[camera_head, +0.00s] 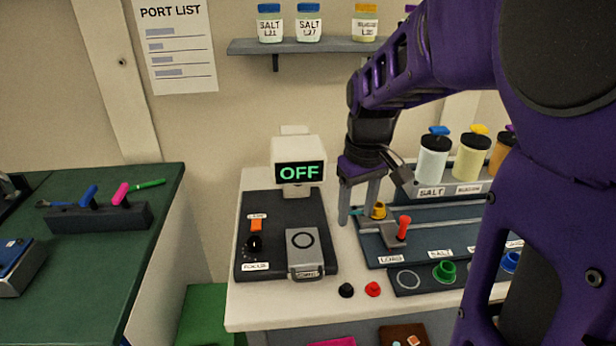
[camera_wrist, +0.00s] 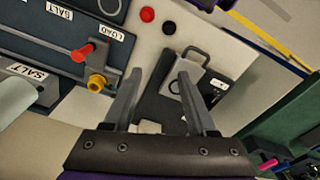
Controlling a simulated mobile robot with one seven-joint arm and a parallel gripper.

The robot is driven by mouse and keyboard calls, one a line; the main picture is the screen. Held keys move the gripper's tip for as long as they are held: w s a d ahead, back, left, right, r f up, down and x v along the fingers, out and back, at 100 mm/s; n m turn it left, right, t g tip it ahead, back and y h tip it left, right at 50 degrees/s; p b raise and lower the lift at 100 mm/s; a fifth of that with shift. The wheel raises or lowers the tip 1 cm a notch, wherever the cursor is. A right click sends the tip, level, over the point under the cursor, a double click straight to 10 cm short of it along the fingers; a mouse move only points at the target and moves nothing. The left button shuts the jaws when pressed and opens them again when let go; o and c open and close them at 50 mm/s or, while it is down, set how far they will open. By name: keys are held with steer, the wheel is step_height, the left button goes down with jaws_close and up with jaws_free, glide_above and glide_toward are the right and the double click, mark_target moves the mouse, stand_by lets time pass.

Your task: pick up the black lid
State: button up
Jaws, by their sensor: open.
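The small round black lid (camera_head: 346,290) lies on the white table near its front edge, just left of a red lid (camera_head: 373,289). In the wrist view the black lid (camera_wrist: 168,27) is near the top, beyond the fingertips, beside the red lid (camera_wrist: 147,13). My gripper (camera_head: 358,213) points down over the back of the table, between the black instrument base and the LOAD rail. Its fingers (camera_wrist: 160,74) are apart with nothing between them. The black lid is in full view and apart from the fingers.
The instrument (camera_head: 240,225) with its OFF display (camera_head: 299,172) stands left of my gripper. The LOAD rail (camera_head: 381,250) has a red-knobbed slider (camera_head: 403,228) and a yellow piece (camera_head: 378,210).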

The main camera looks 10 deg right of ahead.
step_height(320, 180, down, 2)
steer(key=s, duration=0.2)
steer(key=b, duration=0.2)
glide_above(347, 286)
steer(key=shift+n+g, duration=0.3)
steer(key=shift+g, duration=0.1)
step_height(347, 286, down, 11)
steer(key=shift+w+d+f, duration=0.1)
steer(key=shift+w+d, duration=0.05)
steer(key=shift+f+b, duration=0.3)
steer(key=shift+f, duration=2.45)
jaws_close()
